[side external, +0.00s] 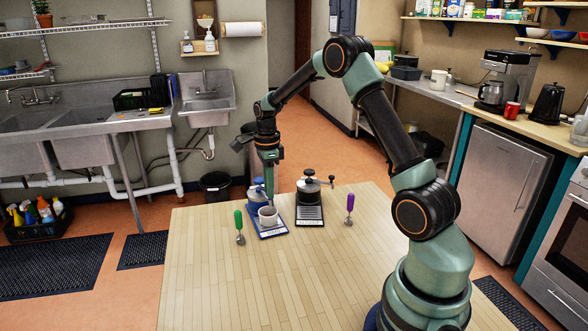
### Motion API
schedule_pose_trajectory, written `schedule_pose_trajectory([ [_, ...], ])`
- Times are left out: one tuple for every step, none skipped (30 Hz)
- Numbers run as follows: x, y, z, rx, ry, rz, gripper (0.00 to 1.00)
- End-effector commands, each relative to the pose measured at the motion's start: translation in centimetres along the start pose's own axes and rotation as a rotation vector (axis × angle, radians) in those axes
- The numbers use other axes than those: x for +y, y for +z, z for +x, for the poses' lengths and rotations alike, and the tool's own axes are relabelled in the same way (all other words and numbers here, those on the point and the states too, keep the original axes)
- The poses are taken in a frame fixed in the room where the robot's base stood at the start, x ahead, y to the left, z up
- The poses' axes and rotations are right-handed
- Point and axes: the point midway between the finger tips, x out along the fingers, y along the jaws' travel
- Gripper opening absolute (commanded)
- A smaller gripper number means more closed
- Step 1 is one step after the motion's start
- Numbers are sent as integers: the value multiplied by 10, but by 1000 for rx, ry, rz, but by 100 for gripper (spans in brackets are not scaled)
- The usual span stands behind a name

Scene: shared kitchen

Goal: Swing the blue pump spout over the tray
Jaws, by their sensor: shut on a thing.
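The blue pump (256,186) stands near the far edge of the wooden table, partly hidden behind my gripper. My gripper (269,192) points down at the pump's right side and is shut on its spout; the spout itself is too small and covered to make out.
A green-handled tool (239,224) is left of the blue tray, and a purple-handled tool (350,204) is at the far right. The front and left of the table (215,285) are clear.

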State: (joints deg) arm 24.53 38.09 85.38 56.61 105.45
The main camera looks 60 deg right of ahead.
Motion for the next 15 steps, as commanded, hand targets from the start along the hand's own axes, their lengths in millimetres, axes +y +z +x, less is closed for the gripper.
schedule_pose_trajectory([
  [-1, 2, -2, -2, -6, 20, 0],
  [-1, 3, -2, -2, -6, 31, 0],
  [-1, 4, -2, -2, -6, 47, 0],
  [-1, 5, -2, -2, -6, 56, 0],
  [-1, 6, -2, -2, -6, 65, 0],
  [-1, 6, -2, -2, -7, 76, 0],
  [-1, 7, -2, -2, -7, 82, 0],
  [-1, 7, -2, -2, -7, 87, 0],
  [-1, 7, -2, -2, -7, 93, 0],
  [-1, 8, -2, -2, -7, 97, 0],
  [-1, 8, -2, -2, -7, 100, 0],
  [-1, 8, -2, -2, -7, 103, 0],
  [-1, 8, -2, -2, -7, 104, 0],
  [-1, 8, -2, -2, -7, 105, 0],
  [-1, 8, -2, -2, -7, 106, 0],
])
